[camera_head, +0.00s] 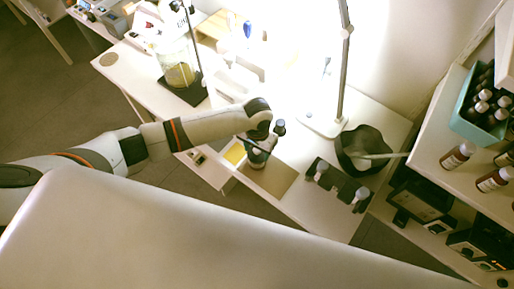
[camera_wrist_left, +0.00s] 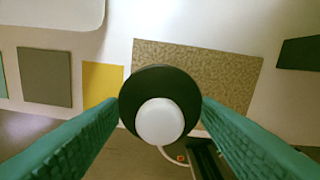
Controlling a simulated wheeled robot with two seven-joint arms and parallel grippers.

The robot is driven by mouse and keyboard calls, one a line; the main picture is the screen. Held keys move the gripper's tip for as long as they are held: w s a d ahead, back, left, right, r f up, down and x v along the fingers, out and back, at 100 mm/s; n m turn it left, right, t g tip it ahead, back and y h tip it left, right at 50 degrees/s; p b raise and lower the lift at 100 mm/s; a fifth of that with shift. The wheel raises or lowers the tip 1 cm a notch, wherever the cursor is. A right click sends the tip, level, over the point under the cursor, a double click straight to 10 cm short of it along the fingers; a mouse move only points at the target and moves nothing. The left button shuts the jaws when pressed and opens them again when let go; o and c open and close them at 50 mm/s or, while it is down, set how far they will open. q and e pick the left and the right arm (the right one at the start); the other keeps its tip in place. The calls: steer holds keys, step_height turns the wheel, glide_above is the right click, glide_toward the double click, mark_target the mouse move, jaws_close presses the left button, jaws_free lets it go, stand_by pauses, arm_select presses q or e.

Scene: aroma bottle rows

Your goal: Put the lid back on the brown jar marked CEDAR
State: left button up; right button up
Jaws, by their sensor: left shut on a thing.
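My left gripper (camera_head: 262,153) is above the cork mat (camera_head: 268,180) on the white bench. In the left wrist view, its two green fingers (camera_wrist_left: 160,112) are shut on a round black piece (camera_wrist_left: 160,72) with a white round centre (camera_wrist_left: 160,121). It looks like a lid or bottle top, but I cannot tell which, and anything below it is hidden. Brown jars with white caps (camera_head: 459,155) (camera_head: 493,180) stand on the right shelf. Their labels are too small to read, so I cannot identify the CEDAR jar. My right gripper is not in view.
A black holder (camera_head: 337,184) with white-topped pieces and a dark bowl (camera_head: 362,150) stand right of the mat. A yellow sheet (camera_head: 235,153) lies left of it. A lamp pole (camera_head: 344,60) rises behind. A teal crate (camera_head: 464,117) of bottles is on the shelf.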

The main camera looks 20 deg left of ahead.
arm_select(q)
steer(key=shift+f+p, duration=0.15)
steer(key=shift+p, duration=0.55)
stand_by(0.8)
steer(key=shift+c, duration=0.2)
steer(key=o, duration=1.4)
steer(key=shift+o, duration=0.2)
steer(key=shift+r+p, duration=3.5)
steer(key=shift+p, duration=0.55)
jaws_close()
